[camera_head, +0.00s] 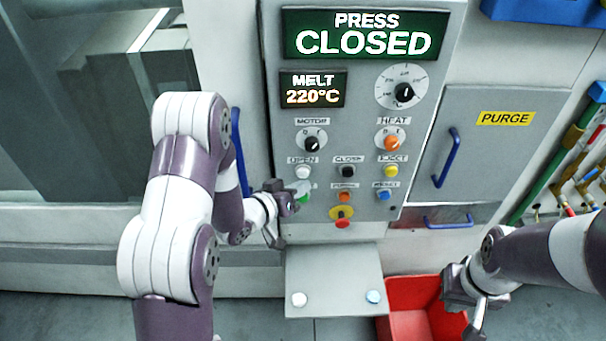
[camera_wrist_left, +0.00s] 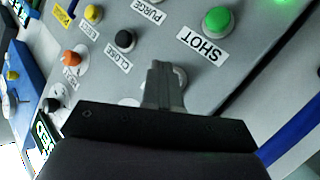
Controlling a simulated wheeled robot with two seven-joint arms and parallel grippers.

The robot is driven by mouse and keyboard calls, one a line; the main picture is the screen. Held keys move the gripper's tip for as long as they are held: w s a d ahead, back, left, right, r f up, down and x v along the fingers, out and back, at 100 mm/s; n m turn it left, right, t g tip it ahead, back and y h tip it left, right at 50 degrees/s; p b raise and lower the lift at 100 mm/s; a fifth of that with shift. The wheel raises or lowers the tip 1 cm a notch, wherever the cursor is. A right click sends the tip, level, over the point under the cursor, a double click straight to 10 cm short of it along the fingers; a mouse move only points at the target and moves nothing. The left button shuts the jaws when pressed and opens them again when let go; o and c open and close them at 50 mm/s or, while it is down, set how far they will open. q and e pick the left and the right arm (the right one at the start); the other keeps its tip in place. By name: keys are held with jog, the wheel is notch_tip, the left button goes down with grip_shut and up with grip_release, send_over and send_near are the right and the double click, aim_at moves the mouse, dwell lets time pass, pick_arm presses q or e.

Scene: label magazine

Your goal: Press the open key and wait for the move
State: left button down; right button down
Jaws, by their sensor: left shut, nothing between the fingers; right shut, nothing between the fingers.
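The open key (camera_head: 304,171) is a pale round button under the OPEN label on the grey control panel (camera_head: 345,215). My left gripper (camera_head: 299,188) is shut and empty, with its fingertips at the panel just below that key in the head view. In the left wrist view the shut fingers (camera_wrist_left: 162,80) cover most of the key's place, with a pale round rim (camera_wrist_left: 181,77) showing beside them. I cannot tell whether they touch it. The large display (camera_head: 363,36) reads PRESS CLOSED. My right gripper (camera_head: 477,310) is shut and empty, low at the right.
The green SHOT button (camera_wrist_left: 217,21) and black close button (camera_wrist_left: 125,40) sit near my left fingers. A red emergency knob (camera_head: 342,222) is lower on the panel. Below are a grey shelf (camera_head: 335,270) and a red bin (camera_head: 410,325). A blue handle (camera_head: 447,158) projects at right.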

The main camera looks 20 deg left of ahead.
pick_arm(q)
jog(key=shift+w, duration=0.15)
dwell(0.3)
jog(key=shift+w+a, duration=0.1)
jog(key=shift+w, duration=0.2)
